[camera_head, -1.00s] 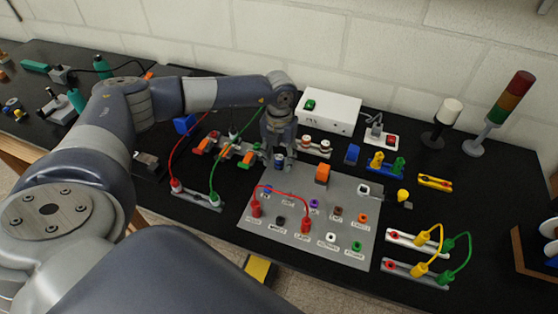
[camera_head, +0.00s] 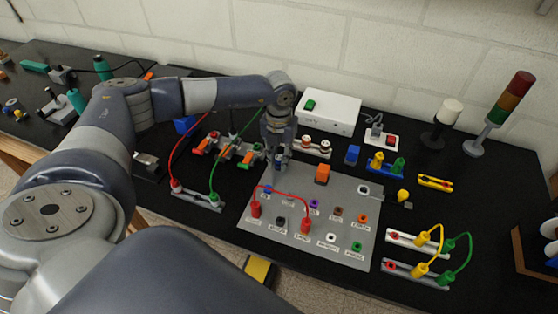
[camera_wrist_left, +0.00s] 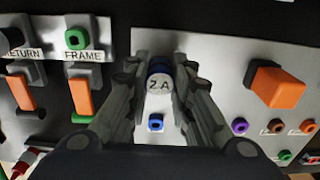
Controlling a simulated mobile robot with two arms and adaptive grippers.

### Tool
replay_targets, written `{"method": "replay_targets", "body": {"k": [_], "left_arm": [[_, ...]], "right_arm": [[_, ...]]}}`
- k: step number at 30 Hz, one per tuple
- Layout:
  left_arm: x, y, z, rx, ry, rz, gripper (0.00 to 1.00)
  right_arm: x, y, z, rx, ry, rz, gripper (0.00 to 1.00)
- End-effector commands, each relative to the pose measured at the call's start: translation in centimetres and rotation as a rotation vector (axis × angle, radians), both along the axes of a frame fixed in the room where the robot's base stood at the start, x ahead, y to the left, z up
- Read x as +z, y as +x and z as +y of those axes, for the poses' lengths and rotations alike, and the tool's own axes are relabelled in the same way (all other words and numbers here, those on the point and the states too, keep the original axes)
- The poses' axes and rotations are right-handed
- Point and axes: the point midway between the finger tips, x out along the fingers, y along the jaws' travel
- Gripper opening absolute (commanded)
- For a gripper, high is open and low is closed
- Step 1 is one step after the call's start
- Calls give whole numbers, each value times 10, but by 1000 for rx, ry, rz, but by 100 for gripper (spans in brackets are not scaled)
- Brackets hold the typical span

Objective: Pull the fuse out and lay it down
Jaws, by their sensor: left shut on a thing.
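The fuse (camera_wrist_left: 160,82) is a short round cap marked "2 A", with dark blue showing at its top edge. In the left wrist view it stands between the fingers at the upper middle. My left gripper (camera_wrist_left: 158,92) is shut on it from both sides. In the head view my left gripper (camera_head: 278,165) points down at the back left part of the grey panel (camera_head: 262,222), and its fingers mostly hide the fuse. I cannot tell whether the fuse still sits in its holder. My right gripper is not in view.
An orange block (camera_head: 322,173) stands on the panel to the right of the gripper. A red lead (camera_head: 281,190) arches over the panel's front left. Orange-levered parts (camera_head: 248,157) and a green lead (camera_head: 214,165) are close on the left. A white box (camera_head: 330,111) stands behind.

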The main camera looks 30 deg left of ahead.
Motion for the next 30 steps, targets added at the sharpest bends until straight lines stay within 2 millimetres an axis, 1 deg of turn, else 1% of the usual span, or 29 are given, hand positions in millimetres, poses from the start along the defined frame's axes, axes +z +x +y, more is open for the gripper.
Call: {"method": "replay_targets", "body": {"k": [5, 30], "left_arm": [[4, 0, 0, 0, 0, 0, 0], [38, 0, 0, 0, 0, 0, 0]], "right_arm": [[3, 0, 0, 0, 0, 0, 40], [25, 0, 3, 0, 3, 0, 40]]}}
